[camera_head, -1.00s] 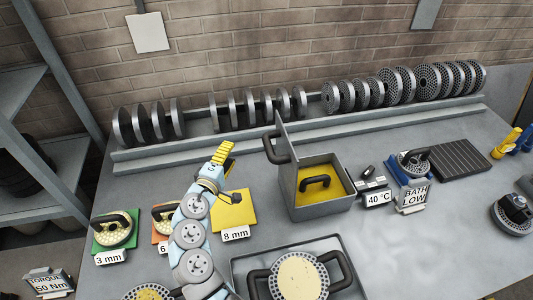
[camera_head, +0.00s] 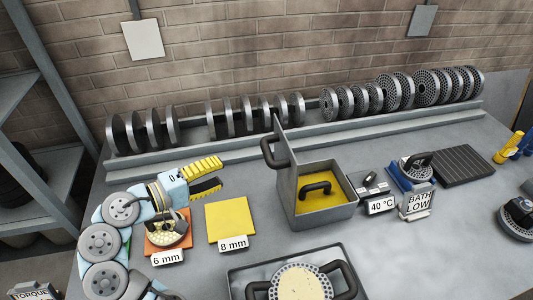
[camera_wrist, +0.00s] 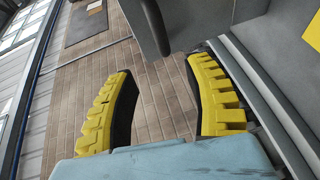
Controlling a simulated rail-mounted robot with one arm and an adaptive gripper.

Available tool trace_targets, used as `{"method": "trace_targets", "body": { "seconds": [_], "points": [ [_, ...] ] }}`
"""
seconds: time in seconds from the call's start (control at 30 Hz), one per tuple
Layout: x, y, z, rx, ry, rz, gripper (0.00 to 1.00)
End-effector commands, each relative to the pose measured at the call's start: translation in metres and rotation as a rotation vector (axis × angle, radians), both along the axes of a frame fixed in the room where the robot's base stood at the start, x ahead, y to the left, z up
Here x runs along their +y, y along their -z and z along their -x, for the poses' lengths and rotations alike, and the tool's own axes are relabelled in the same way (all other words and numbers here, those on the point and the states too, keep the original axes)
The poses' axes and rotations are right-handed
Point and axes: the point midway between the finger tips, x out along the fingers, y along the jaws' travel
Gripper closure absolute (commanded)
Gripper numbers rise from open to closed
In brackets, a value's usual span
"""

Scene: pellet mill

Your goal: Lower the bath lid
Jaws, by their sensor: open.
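The bath is a grey box (camera_head: 327,218) with yellow inside and a black handle (camera_head: 314,188) in it. Its grey lid (camera_head: 283,160) stands upright at the box's left side. A black handle (camera_head: 268,153) sticks out from the lid's left face. My gripper (camera_head: 220,174) is open and empty, left of the lid handle and apart from it, with yellow-padded fingers pointing right. In the wrist view my open gripper (camera_wrist: 165,90) faces the brick wall. A dark curved bar, likely the lid handle (camera_wrist: 156,26), shows above between the fingers, with a grey panel beside it.
A rack of discs (camera_head: 250,115) runs along the back. Yellow (camera_head: 227,220) and orange (camera_head: 155,243) mats lie below my gripper, the orange one holding a handled disc. A grey tray (camera_head: 240,278) is in front. The 40 °C display (camera_head: 381,205) stands right of the bath.

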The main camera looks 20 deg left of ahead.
Motion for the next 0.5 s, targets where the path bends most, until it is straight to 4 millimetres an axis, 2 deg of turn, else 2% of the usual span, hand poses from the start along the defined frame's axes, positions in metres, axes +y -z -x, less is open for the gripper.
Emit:
{"method": "trace_targets", "body": {
  "seconds": [0.5],
  "points": [
    [-0.048,0.012,-0.077,0.001,0.004,0.0,0.48]
  ]
}}
